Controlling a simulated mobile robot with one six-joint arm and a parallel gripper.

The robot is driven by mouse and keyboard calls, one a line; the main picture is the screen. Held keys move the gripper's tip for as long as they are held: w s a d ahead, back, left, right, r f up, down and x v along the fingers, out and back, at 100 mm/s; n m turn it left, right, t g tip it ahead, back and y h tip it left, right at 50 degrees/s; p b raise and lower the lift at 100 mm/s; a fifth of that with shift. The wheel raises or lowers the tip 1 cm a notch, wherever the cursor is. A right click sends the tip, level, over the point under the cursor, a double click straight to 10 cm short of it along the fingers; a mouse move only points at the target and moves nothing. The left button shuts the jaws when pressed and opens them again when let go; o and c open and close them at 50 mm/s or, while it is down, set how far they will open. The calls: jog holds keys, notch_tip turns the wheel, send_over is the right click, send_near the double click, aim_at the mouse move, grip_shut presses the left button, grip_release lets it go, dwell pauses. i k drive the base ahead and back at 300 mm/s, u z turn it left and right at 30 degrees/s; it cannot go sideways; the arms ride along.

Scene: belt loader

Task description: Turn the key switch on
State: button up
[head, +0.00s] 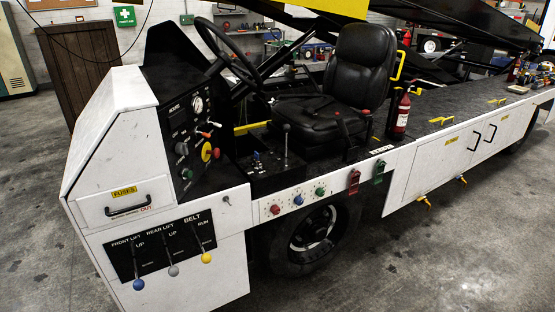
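The black dash panel (176,120) stands left of the steering wheel and carries several controls. A round silver fitting (182,149) on its left side looks like the key switch, but it is too small to be sure or to read its position. To its right is a red knob on a yellow disc (206,152). A green button (187,174) sits below, and a round white gauge (197,105) above. My gripper is not in this view.
The steering wheel (226,52) overhangs the dash on its right. The black seat (335,90) is behind it. Three levers stick out from the front lever plate (160,256) below. A fire extinguisher (400,115) stands right of the seat. Open floor (30,200) lies left of the loader.

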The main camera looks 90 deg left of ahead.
aim_at(257, 165)
jog(key=u, duration=0.05)
jog(key=i, duration=0.5)
jog(key=z, duration=0.4)
jog(key=k, duration=0.2)
jog(key=u, duration=2.85)
jog(key=k, duration=0.2)
jog(key=u, duration=1.65)
